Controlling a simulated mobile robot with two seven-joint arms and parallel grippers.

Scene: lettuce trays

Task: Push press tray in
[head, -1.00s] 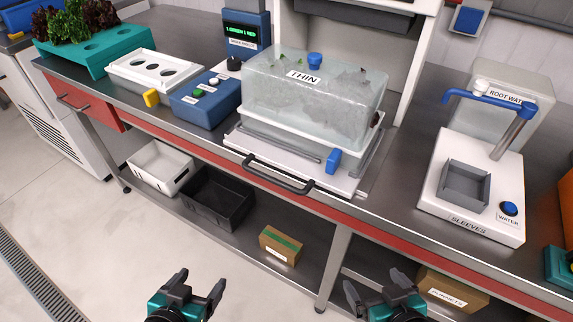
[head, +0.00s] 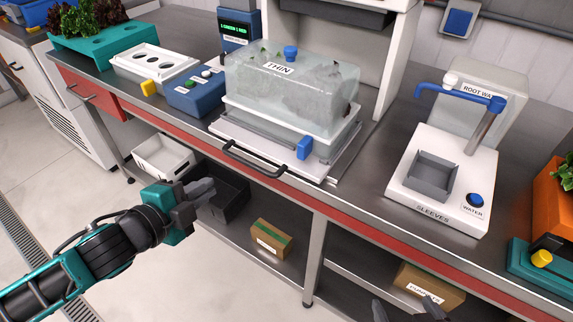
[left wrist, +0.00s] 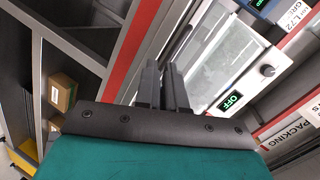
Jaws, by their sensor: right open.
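The press tray (head: 228,129) is a white sliding tray with a black bar handle (head: 250,166). It sticks out at the front of the press on the steel counter. A clear lidded box labelled THIN (head: 290,90) sits on it, with a blue latch at its front corner. My left gripper (head: 208,190) is left of and below the handle, apart from it, in front of the counter. Its fingers lie close together with nothing between them, also in the left wrist view (left wrist: 165,75). My right gripper (head: 407,308) is low at the bottom edge, open and empty.
A blue button box (head: 195,95) and white holed tray (head: 150,68) stand left of the press. A water station (head: 440,175) stands right. Below the counter are white (head: 162,158) and black (head: 228,195) bins and a cardboard box (head: 271,240). Counter between press and station is clear.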

